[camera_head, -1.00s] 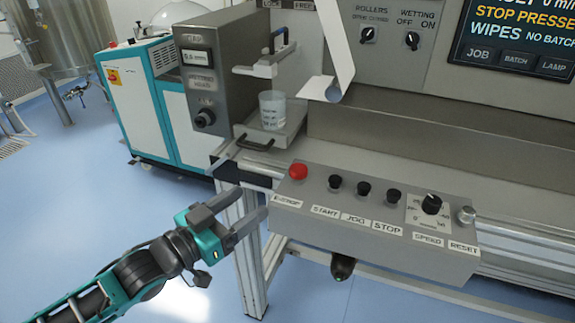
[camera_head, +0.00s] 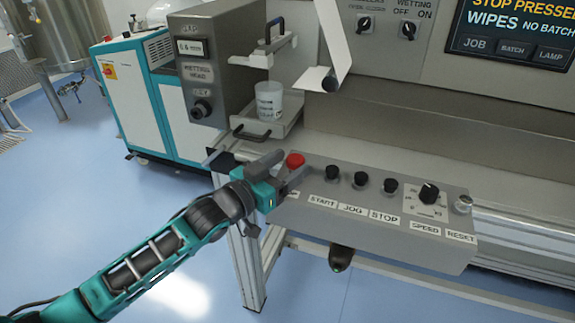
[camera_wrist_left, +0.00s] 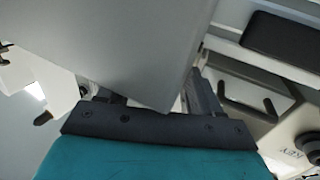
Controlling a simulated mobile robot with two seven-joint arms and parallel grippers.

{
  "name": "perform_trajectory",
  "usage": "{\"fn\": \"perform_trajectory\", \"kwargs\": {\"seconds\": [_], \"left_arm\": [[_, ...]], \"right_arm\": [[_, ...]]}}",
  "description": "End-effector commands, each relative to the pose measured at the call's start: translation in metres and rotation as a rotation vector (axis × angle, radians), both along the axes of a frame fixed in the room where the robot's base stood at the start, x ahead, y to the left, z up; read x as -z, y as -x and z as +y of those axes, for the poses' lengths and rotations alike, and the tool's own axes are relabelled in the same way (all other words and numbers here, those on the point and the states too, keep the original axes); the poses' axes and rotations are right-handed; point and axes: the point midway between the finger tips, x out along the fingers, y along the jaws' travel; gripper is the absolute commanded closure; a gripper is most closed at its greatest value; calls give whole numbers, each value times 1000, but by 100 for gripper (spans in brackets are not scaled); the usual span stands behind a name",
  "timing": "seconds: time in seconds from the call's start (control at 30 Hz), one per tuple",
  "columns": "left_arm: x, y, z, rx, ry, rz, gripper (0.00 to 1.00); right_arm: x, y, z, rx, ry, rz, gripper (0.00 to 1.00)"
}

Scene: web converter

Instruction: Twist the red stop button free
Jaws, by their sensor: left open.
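The red stop button (camera_head: 295,160) stands on the left end of the grey control box. In the head view my left gripper (camera_head: 289,168) is at the button, its two grey fingers apart, one at the button's upper left and one below it. I cannot tell whether they touch it. The fingers and hand cover the E-stop label. In the left wrist view the grey side of the box (camera_wrist_left: 125,45) fills much of the picture and the button is hidden. My right gripper is not in view.
Black START (camera_head: 331,173), JOG (camera_head: 361,179) and STOP (camera_head: 390,185) buttons, a speed knob (camera_head: 428,193) and a reset button (camera_head: 463,204) stand right of the red one. A tray (camera_head: 262,129) with a beaker (camera_head: 269,101) is behind. Open floor lies left.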

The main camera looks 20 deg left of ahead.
Motion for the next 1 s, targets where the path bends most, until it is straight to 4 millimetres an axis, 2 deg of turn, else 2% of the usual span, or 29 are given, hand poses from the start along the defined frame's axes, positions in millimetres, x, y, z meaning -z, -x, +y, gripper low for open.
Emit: {"fn": "perform_trajectory", "kwargs": {"seconds": [0.37,0.9,1.0], "left_arm": [[0,-4,-2,0,0,-1,35],[0,-4,-2,1,0,-1,87],[0,-4,-2,2,0,0,89]], "right_arm": [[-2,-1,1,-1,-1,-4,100],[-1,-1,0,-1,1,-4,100],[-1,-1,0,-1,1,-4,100]]}}
